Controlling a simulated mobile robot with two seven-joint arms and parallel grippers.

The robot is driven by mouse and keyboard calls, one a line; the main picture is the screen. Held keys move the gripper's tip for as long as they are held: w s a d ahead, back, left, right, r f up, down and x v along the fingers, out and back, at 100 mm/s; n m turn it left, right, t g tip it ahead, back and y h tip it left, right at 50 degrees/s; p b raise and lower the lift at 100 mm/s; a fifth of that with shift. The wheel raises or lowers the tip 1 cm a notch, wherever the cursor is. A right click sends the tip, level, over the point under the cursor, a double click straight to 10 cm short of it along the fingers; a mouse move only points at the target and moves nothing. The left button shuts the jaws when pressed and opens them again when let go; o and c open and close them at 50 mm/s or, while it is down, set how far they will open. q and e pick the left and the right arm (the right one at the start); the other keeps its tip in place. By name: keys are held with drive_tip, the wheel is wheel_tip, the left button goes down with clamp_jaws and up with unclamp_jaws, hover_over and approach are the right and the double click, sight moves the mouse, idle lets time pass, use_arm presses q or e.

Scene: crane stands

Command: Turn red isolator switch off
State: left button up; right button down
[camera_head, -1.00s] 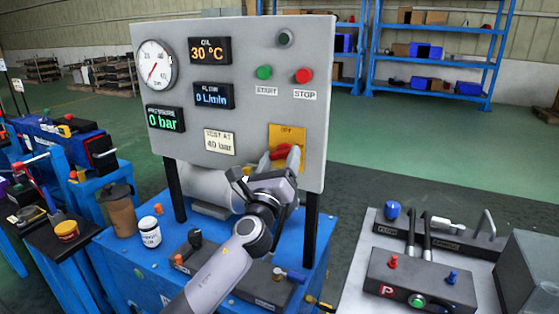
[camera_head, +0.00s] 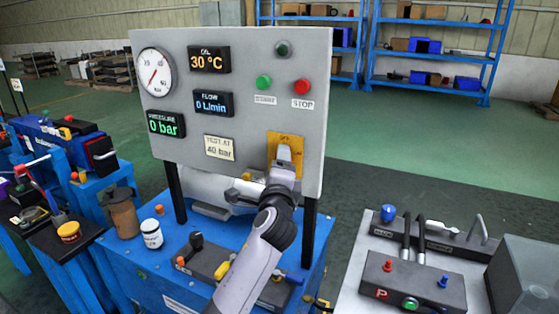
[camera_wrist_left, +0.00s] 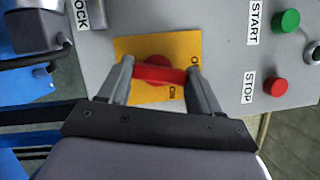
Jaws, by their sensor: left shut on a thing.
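The red isolator switch (camera_wrist_left: 160,74) sits on a yellow plate (camera_head: 271,143) low on the right of the grey panel. In the wrist view its red bar lies crosswise between the two fingers of my left gripper (camera_wrist_left: 160,82), with a round red hub behind it. The gripper is shut on the bar. The plate carries dark lettering, partly covered by the fingers; "ON" shows at its lower edge in the wrist view. In the head view my left gripper (camera_head: 284,160) covers the switch handle. My right gripper is not in view.
A green START button (camera_head: 264,82) and a red STOP button (camera_head: 302,87) are above the switch on the panel (camera_head: 235,130). A white jar (camera_head: 151,233) and a brown cup (camera_head: 123,212) stand on the blue bench at the left. A hydraulic block (camera_head: 414,280) is at the right.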

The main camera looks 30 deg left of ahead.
use_arm(q)
drive_tip(key=shift+r+n+g+p, duration=0.1)
drive_tip(key=shift+n+g+p, duration=0.65)
drive_tip(key=shift+n, duration=0.65)
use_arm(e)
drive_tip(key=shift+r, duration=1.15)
use_arm(q)
drive_tip(key=o, duration=1.1)
drive_tip(key=shift+c, duration=0.2)
drive_tip(key=shift+s, duration=0.15)
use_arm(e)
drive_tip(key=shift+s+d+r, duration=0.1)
